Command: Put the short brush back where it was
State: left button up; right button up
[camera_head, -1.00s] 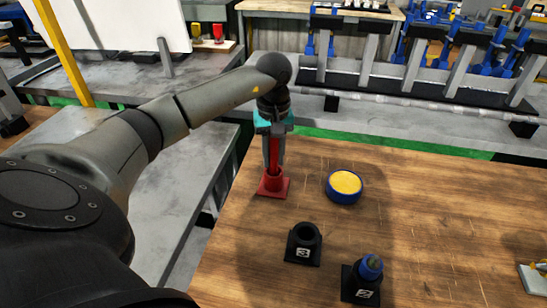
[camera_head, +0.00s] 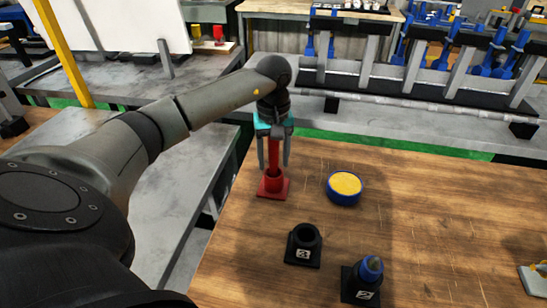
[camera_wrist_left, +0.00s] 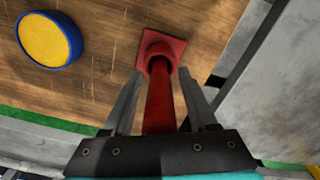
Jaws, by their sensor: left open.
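The short brush (camera_head: 275,153) shows as a red handle standing upright in a red square-based holder (camera_head: 272,187) at the table's far left corner. My left gripper (camera_head: 274,162) is above the holder with its fingers open on either side of the handle. In the left wrist view the red handle (camera_wrist_left: 159,102) runs between the spread fingers, with a gap on both sides, down into the holder (camera_wrist_left: 161,50). The brush's lower end is hidden in the holder. My right gripper is not in view.
A round yellow pad with a blue rim (camera_head: 344,187) lies right of the holder. An empty black holder marked 3 (camera_head: 304,244) and a black holder marked 2 (camera_head: 361,284) with a blue-topped item stand nearer. The table's right middle is clear.

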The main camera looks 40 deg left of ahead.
pick_arm(q)
notch_tip(320, 180, up, 12)
jog(key=shift+r+p, duration=0.1)
jog(key=shift+p, duration=0.65)
